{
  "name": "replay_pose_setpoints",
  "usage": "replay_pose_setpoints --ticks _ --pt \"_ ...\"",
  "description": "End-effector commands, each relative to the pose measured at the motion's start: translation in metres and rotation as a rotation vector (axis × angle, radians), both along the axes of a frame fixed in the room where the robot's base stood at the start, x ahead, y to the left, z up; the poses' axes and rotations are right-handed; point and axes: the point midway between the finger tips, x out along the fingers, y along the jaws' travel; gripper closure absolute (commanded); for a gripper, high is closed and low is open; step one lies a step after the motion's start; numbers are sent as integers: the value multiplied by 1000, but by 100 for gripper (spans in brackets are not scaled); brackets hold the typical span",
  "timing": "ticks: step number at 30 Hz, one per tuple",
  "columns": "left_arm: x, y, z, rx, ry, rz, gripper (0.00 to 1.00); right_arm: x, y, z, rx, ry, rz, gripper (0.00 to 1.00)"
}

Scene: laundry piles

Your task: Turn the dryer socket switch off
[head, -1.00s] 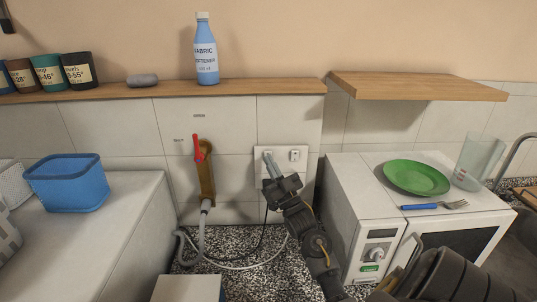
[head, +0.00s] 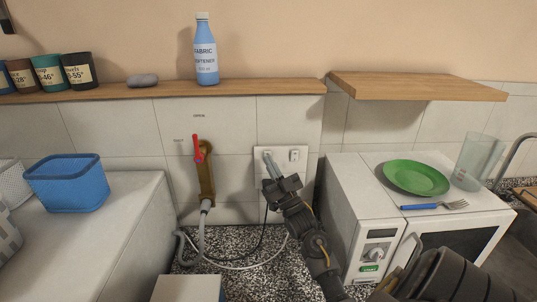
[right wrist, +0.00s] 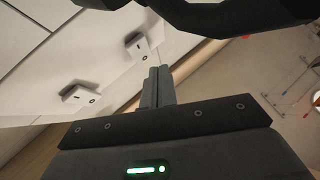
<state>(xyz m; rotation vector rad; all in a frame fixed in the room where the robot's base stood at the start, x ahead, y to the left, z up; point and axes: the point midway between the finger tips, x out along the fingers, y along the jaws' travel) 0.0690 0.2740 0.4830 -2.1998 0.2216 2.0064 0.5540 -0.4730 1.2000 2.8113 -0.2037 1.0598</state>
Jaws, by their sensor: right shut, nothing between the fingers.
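A white socket panel (head: 281,177) is on the tiled wall below the wooden shelf. One small socket switch (head: 295,155) shows on its right half; my right gripper covers part of the left half. My right gripper (head: 267,157) is shut and empty, its fingertips in front of the panel's upper left. In the right wrist view two white blocks stand out from the wall, one at the left (right wrist: 80,96) and one (right wrist: 144,44) just beyond my shut fingertips (right wrist: 158,70). I cannot tell whether the fingertips touch it, or which one is the dryer's. My left gripper is out of view.
A red-handled tap (head: 197,148) with a grey hose is left of the panel. A microwave (head: 368,232) stands at the right, with a green plate (head: 416,178) and fork on top. A blue basket (head: 67,184) is at the left. The fabric softener bottle (head: 206,55) stands above.

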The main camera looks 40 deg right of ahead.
Motion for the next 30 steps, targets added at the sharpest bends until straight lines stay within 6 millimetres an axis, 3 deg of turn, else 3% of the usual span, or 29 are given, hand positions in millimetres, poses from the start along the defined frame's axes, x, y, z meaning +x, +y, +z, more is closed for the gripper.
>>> replay_pose_setpoints --ticks 30 --pt "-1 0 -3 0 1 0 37 7 -5 1 0 0 0 100"
